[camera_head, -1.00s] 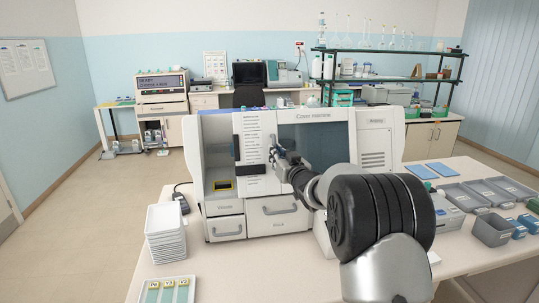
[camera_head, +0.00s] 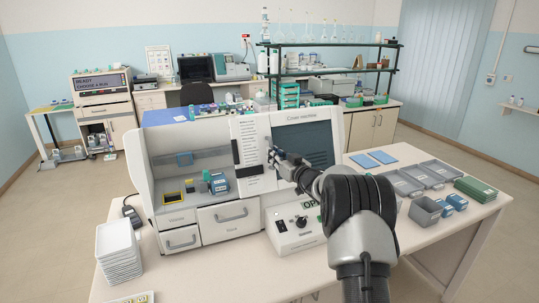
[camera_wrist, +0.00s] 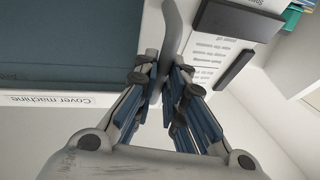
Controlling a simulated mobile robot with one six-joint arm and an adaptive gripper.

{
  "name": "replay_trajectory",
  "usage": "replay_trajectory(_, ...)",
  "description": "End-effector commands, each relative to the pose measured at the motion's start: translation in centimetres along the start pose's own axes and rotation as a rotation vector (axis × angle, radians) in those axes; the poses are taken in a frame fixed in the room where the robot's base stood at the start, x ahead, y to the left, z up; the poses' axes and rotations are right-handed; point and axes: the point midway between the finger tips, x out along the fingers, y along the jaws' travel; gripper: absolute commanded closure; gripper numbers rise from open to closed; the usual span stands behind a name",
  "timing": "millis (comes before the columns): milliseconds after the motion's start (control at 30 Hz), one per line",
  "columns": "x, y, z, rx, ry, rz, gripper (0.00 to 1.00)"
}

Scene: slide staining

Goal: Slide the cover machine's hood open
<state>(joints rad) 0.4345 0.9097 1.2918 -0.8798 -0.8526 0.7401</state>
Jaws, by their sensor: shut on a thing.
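The cover machine (camera_head: 230,222) is a white bench unit with drawers below. Its hood (camera_head: 302,142), with a dark window and a white text strip, stands over the right part. The left part is open and shows a blue object (camera_head: 219,183) and small items inside. My gripper (camera_head: 277,158) is shut on the hood's grey handle, at the left edge of the window. In the wrist view the handle (camera_wrist: 173,25) rises between my gripper's fingertips (camera_wrist: 160,78), with the dark window (camera_wrist: 65,45) beside it. The fingers hide the handle's lower part.
A control box (camera_head: 297,228) with a knob stands before the machine, close to my arm. Stacked white trays (camera_head: 118,250) stand at the left. Grey trays (camera_head: 405,182) and blue boxes (camera_head: 456,201) lie at the right. The front of the table is mostly clear.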

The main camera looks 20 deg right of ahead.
Motion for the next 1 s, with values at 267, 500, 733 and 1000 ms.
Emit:
replay_trajectory(267, 0.0, 0.1, 0.0, 0.001, 0.001, 0.001, 0.87)
replay_trajectory(500, 0.0, 0.0, 0.0, 0.000, 0.001, 0.001, 0.71)
replay_trajectory(733, 0.0, 0.0, 0.0, 0.000, 0.001, 0.000, 0.69)
replay_trajectory(1000, -1.3, 0.1, -0.1, 0.002, -0.001, 0.003, 0.69)
